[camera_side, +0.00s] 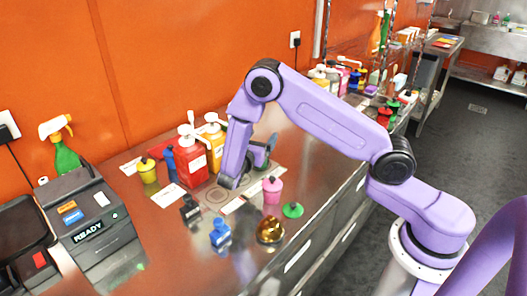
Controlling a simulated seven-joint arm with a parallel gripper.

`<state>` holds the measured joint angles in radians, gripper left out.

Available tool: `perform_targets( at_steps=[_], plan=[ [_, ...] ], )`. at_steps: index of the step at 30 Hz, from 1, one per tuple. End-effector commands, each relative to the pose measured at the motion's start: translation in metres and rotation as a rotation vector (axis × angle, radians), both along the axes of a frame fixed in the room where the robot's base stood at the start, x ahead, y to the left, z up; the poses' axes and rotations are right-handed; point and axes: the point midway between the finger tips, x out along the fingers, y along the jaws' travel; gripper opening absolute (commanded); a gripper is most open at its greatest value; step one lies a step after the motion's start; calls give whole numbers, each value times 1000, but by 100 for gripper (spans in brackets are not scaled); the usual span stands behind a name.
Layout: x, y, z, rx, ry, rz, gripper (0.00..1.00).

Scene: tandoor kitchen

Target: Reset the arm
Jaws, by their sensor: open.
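My gripper (246,172) hangs from my purple arm, pointing down over the metal counter (165,240). Its fingers are apart, and I see nothing held between them.
A yellow jar (147,171), a blue bottle (221,235), a dark bottle (190,210), a gold pot (269,231) and a green lid (292,210) stand around it. A till (95,220) is at left. An orange wall (180,55) rises behind.

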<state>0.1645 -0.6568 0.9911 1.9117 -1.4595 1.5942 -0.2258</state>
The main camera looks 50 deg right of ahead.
Motion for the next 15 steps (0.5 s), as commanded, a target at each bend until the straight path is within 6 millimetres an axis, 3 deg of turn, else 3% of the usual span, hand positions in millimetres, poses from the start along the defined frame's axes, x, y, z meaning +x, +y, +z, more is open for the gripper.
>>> perform_targets(
  at_steps=[8,15],
  plan=[
    [-27,-2,11,130,-79,-95,88],
    [-71,10,30,355,-132,-182,88]
  ],
)
